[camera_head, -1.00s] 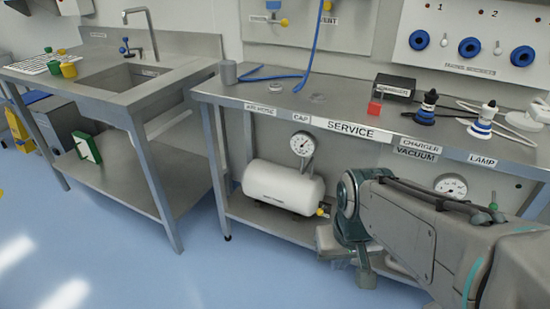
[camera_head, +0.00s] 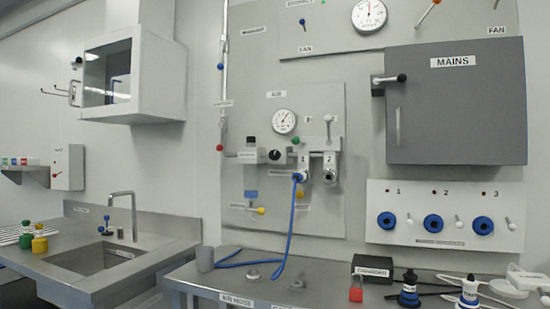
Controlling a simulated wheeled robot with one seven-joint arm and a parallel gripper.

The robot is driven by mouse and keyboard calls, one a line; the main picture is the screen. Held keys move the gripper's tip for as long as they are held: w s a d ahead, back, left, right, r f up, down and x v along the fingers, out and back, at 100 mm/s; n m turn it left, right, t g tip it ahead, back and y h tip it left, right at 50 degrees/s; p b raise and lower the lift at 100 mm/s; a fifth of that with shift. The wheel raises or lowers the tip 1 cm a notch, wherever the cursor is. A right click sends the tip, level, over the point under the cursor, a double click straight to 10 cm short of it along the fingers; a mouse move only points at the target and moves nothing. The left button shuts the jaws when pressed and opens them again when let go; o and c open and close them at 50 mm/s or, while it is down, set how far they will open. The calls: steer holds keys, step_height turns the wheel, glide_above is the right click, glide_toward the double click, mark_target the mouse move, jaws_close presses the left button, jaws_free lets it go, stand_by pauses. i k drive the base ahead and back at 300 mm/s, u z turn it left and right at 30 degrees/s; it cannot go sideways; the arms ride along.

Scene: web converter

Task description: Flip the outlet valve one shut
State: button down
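The air panel (camera_head: 340,105) is on the wall in the middle of the head view. Its outlet one (camera_head: 303,162), marked 1, has a blue hose (camera_head: 291,225) joined to its lower end. A green knob (camera_head: 295,141) sits just above and left of outlet one; whether it belongs to that valve's lever, and the lever's position, are too small to tell. Outlet two (camera_head: 329,165), marked 2, is beside it on the right, with a pale upright lever (camera_head: 328,126) above it. My gripper is not in view.
A black knob (camera_head: 275,155) and a gauge (camera_head: 284,121) are left of the outlets. The grey mains box (camera_head: 455,110) juts out at right, above a row of blue sockets (camera_head: 433,224).

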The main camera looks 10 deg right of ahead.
mark_target(296, 140)
steer(key=u, duration=0.35)
steer(key=i, duration=1.05)
steer(key=z, duration=0.2)
